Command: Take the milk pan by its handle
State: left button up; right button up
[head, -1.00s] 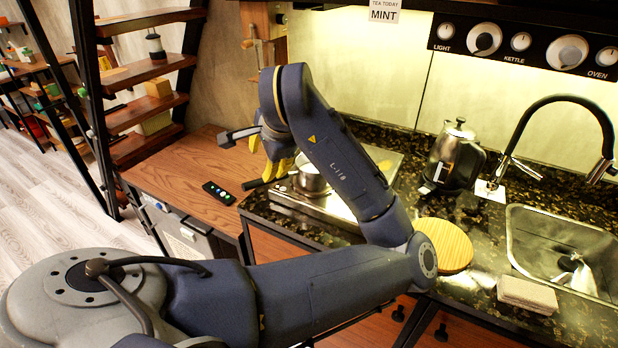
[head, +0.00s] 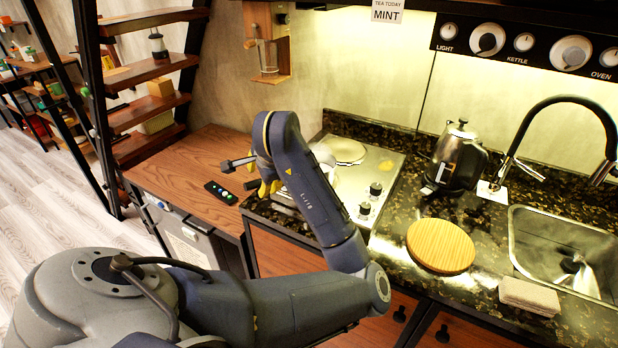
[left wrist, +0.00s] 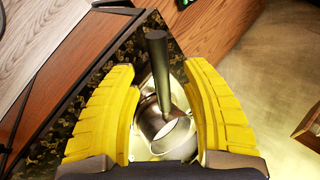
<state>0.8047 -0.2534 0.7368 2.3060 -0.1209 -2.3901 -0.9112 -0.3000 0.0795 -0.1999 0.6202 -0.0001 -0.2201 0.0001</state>
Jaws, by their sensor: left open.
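The milk pan (left wrist: 150,122) is a small shiny metal pan with a dark straight handle (left wrist: 157,70), which points up in the left wrist view. My left gripper (left wrist: 160,72) is open, with one yellow finger on each side of the handle and a gap on both sides. The pan's bowl lies lower in that view, between the fingers. In the head view my left gripper (head: 268,187) is over the left front of the hob, and my forearm hides most of the pan. My right gripper is not in view.
The steel hob (head: 385,165) has knobs on its right side. A kettle (head: 455,158), a round wooden board (head: 440,246), a sink (head: 565,245) and a folded cloth (head: 528,296) are farther right. A dark remote (head: 220,192) lies on the wooden top at left.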

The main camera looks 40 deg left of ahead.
aim_at(261, 181)
pick_arm(q)
jog(key=shift+x, duration=1.7)
jog(key=shift+c, duration=0.4)
grip_shut()
